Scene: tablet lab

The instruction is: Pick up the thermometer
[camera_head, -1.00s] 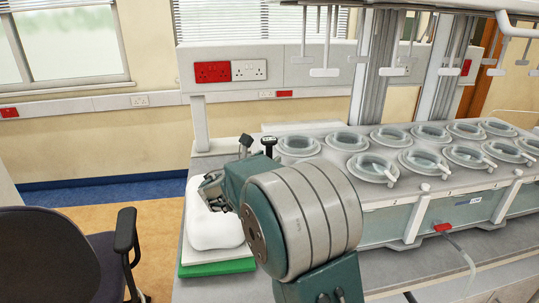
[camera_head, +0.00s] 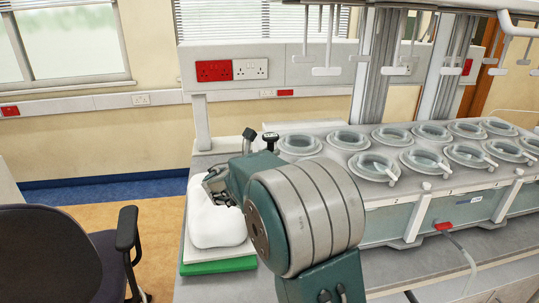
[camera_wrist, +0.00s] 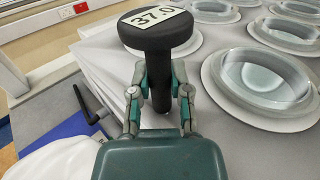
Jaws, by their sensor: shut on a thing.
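The thermometer has a round black head with a "37.0" label and a black stem. In the wrist view the thermometer (camera_wrist: 155,33) stands nearly upright between the fingers. In the head view the thermometer's head (camera_head: 270,137) shows just above my arm, in front of the bath's left end. My arm hides most of the gripper there.
A large water bath (camera_head: 400,215) with several round lidded openings fills the bench at right. A white bundle (camera_head: 214,222) lies on a green-edged stack (camera_head: 220,267) left of my arm. A dark office chair (camera_head: 55,255) stands at lower left.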

